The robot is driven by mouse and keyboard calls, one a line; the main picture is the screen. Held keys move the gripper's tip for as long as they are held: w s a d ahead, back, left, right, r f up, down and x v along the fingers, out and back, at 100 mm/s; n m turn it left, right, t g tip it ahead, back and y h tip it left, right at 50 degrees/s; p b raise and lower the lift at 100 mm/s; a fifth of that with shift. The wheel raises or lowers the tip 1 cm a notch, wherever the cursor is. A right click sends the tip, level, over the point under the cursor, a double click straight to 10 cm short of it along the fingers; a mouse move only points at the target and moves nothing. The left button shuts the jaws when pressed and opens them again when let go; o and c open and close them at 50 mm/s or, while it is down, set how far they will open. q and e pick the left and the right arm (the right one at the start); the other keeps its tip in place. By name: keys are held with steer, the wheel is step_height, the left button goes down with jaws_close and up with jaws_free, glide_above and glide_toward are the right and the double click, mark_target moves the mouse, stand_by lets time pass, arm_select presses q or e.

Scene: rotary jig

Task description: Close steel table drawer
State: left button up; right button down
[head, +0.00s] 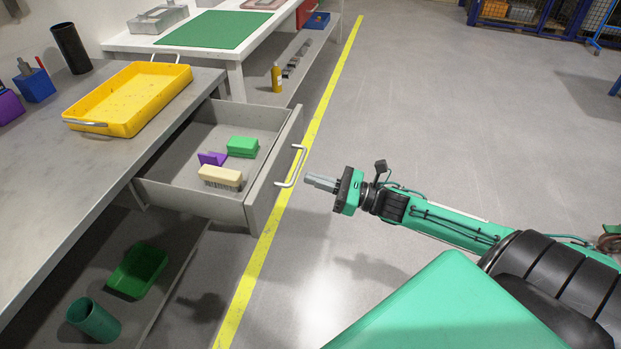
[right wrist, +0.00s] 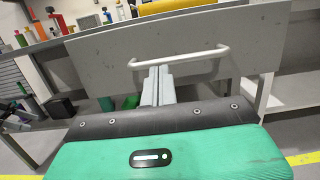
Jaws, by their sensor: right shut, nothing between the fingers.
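The steel table drawer (head: 255,201) is pulled well out from under the steel table (head: 75,160). Its front has a white bar handle (head: 293,166). Inside it lie a green block (head: 242,147), a purple piece (head: 211,158) and a cream brush (head: 220,178). My right gripper (head: 312,180) is shut and empty, a short way right of the handle and pointing at the drawer front. In the right wrist view the drawer front (right wrist: 95,60) fills the upper middle, with the handle (right wrist: 180,57) just beyond the fingertips. My left gripper is not seen.
A yellow tray (head: 128,98) stands on the steel table above the drawer. A green bin (head: 138,270) and a green cylinder (head: 93,319) are on the shelf below. A white table with a green mat (head: 215,30) stands behind. The floor right of the drawer is clear.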

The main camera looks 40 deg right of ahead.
mark_target(202, 157)
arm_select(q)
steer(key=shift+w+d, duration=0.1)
arm_select(e)
steer(key=shift+x, duration=0.8)
